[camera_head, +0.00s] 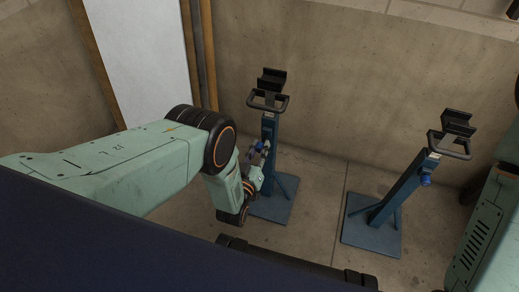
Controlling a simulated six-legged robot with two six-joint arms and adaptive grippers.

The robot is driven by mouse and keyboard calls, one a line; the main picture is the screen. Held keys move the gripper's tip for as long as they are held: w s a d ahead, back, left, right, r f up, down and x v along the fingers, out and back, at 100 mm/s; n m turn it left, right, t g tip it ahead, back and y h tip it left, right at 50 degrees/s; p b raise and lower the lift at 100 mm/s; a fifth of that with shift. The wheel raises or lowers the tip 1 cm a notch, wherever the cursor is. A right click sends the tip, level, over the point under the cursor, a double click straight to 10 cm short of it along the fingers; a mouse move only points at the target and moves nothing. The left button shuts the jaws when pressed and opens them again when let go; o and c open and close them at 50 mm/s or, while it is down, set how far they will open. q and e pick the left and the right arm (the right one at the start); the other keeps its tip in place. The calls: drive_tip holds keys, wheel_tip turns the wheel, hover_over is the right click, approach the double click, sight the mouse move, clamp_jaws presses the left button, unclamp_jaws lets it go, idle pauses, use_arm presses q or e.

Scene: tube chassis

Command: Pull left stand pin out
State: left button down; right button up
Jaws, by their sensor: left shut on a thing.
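The left stand (269,131) is a blue post on a square blue base plate (273,207), with a black cradle on top and a black handle loop below it. My left arm comes in from the left, and its gripper (262,149) is at the front of the post, just below the handle. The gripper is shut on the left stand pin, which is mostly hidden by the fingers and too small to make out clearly. My right gripper does not show.
A second blue stand (403,188) with a blue knob (425,180) on its post stands to the right. A concrete wall (350,75) is behind both, with a white panel (143,55) at the left. Bare floor lies between the stands.

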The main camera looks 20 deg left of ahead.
use_arm(q)
drive_tip(key=c, duration=1.3)
unclamp_jaws()
drive_tip(key=shift+s, duration=0.15)
drive_tip(key=shift+o, duration=1)
drive_tip(key=s, duration=1.1)
drive_tip(key=shift+s+a, duration=0.2)
drive_tip(key=shift+s, duration=0.2)
